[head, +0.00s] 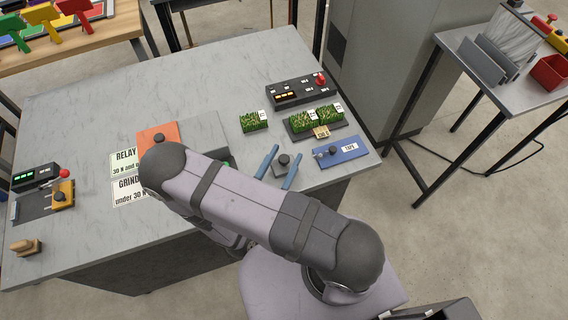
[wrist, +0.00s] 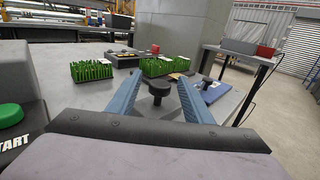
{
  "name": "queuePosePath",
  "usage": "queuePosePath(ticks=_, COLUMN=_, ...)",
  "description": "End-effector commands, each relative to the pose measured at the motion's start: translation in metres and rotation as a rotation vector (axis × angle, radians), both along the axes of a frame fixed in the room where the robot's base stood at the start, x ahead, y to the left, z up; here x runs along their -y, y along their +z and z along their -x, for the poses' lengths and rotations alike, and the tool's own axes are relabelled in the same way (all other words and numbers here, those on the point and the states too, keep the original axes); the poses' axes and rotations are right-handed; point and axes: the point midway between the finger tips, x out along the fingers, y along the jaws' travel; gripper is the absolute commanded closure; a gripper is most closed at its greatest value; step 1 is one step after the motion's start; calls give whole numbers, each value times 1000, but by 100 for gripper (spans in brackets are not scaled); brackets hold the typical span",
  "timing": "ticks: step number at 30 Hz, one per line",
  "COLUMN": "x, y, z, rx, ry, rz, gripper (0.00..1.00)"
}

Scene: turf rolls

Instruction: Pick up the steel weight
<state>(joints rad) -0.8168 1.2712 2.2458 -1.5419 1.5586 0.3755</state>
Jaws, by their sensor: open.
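A small grey block with a dark round knob (head: 283,160), which looks like the steel weight, stands on the table near its front edge. In the wrist view its black knob (wrist: 159,88) shows between my fingers. My gripper (head: 287,153) is open, with one blue finger on each side of the block and no visible contact. Both fingers also show in the wrist view (wrist: 160,78), spread apart and empty. The lower part of the block is partly hidden there by my gripper body.
A blue plate (head: 349,148) with a dark knob lies to the right. Turf pieces (head: 254,122) and a black control box (head: 298,91) stand behind. An orange plate (head: 160,133) and RELAY and GRIND signs (head: 128,190) lie left. The back left tabletop (head: 120,90) is clear.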

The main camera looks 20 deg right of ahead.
Motion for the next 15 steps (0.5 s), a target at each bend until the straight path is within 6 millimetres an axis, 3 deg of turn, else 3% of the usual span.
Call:
queuePosePath(ticks=5, x=0, y=0, z=0, rx=0, ry=0, rz=0, gripper=56)
queuePosePath(ticks=10, x=0, y=0, z=0, rx=0, ry=0, rz=0, gripper=97)
queuePosePath(ticks=15, x=0, y=1, z=0, rx=2, ry=0, rz=2, gripper=100)
